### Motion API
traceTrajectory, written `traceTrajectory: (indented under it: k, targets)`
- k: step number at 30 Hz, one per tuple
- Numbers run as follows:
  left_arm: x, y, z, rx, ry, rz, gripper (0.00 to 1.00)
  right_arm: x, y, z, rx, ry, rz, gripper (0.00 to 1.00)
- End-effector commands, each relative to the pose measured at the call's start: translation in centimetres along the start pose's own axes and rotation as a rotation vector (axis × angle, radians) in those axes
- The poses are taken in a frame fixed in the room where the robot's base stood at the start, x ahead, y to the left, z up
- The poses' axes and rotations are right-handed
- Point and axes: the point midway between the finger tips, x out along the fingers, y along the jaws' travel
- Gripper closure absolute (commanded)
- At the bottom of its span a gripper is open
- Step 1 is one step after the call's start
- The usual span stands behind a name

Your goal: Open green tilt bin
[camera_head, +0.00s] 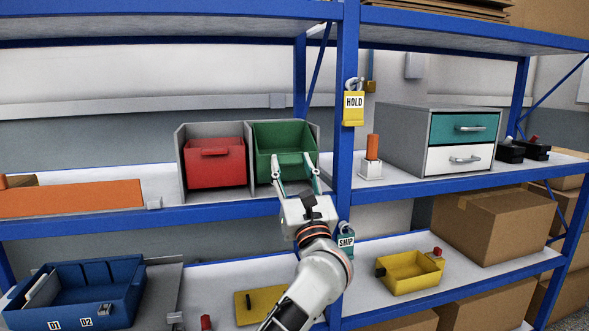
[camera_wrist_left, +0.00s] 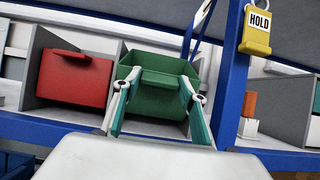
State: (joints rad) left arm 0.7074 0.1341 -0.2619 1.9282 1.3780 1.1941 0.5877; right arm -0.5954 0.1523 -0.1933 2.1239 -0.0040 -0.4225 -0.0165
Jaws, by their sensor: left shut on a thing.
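The green tilt bin (camera_head: 284,136) sits in the right bay of a grey two-bay housing (camera_head: 181,160) on the middle shelf. It is tipped forward, with its top open and its inner walls showing. My left gripper (camera_head: 294,163) reaches up to its front from below. In the left wrist view, the fingers lie on both sides of the handle on the green bin (camera_wrist_left: 155,105), and the left gripper (camera_wrist_left: 160,80) is shut on that handle. The fingers hide part of the bin's front. My right gripper is not in view.
A red bin (camera_head: 215,163) stands in the left bay. A blue post (camera_head: 346,120) with a yellow HOLD tag (camera_head: 354,106) is close on the right. A grey drawer cabinet (camera_head: 400,140) stands beyond it. The lower shelf holds blue (camera_head: 125,290) and yellow (camera_head: 405,270) bins.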

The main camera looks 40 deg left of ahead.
Motion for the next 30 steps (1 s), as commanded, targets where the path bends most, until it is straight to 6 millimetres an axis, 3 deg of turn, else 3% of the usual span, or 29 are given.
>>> traceTrajectory:
  k: [4,26,27,29,30]
  targets:
    - [-0.64,-0.12,-0.69,-0.001,0.011,-0.003,0.97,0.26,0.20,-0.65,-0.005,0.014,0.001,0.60]
    - [-1.09,-0.14,-1.18,-0.001,0.019,-0.003,0.97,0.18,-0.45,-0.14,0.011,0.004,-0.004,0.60]
    - [-1.09,-0.14,-1.20,-0.001,0.019,-0.003,0.54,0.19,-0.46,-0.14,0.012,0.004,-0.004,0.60]
    - [-1.08,-0.14,-1.18,-0.001,0.018,-0.003,0.42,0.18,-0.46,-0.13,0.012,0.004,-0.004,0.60]
    - [-1.06,-0.13,-1.12,-0.001,0.017,-0.003,0.42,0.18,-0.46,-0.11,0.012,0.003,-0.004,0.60]
